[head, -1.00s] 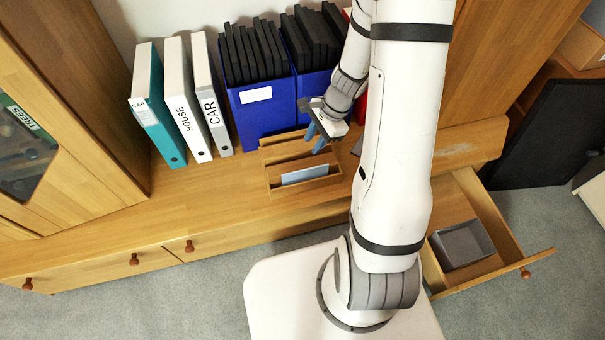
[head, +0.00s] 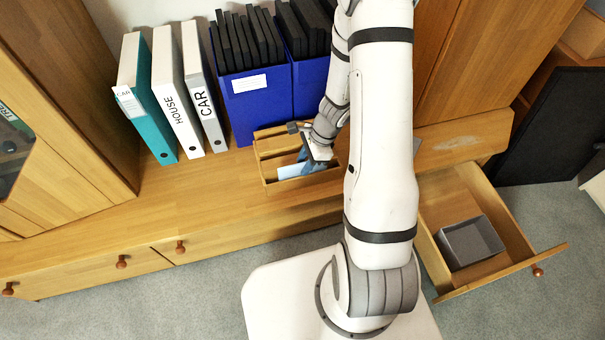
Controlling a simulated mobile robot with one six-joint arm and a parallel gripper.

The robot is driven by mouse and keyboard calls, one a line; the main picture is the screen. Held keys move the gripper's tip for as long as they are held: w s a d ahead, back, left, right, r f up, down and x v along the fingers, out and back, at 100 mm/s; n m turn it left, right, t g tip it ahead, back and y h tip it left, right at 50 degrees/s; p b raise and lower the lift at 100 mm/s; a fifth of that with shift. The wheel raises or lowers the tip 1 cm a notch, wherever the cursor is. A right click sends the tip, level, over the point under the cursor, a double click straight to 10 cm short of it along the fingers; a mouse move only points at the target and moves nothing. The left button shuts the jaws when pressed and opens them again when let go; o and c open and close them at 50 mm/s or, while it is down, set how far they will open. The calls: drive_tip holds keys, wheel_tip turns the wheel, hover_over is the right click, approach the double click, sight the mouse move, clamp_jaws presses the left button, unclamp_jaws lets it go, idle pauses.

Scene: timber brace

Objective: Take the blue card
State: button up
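The pale blue card (head: 289,172) stands in the front slot of a small wooden holder (head: 268,157) on the wooden cabinet top. Only the left part of the card shows clearly; my gripper hides the right part. My gripper (head: 305,168) points down into the holder at the card's right part. Its blue fingertips overlap the card in the view. I cannot tell whether the fingers are open or shut on the card.
Blue file boxes (head: 257,110) with black folders stand behind the holder. Upright binders (head: 178,105) stand to the left. An open drawer (head: 500,205) at right holds a grey box (head: 468,243). The cabinet top left of the holder is clear.

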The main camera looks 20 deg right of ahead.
drive_tip(key=shift+c, duration=0.2)
clamp_jaws()
idle(0.3)
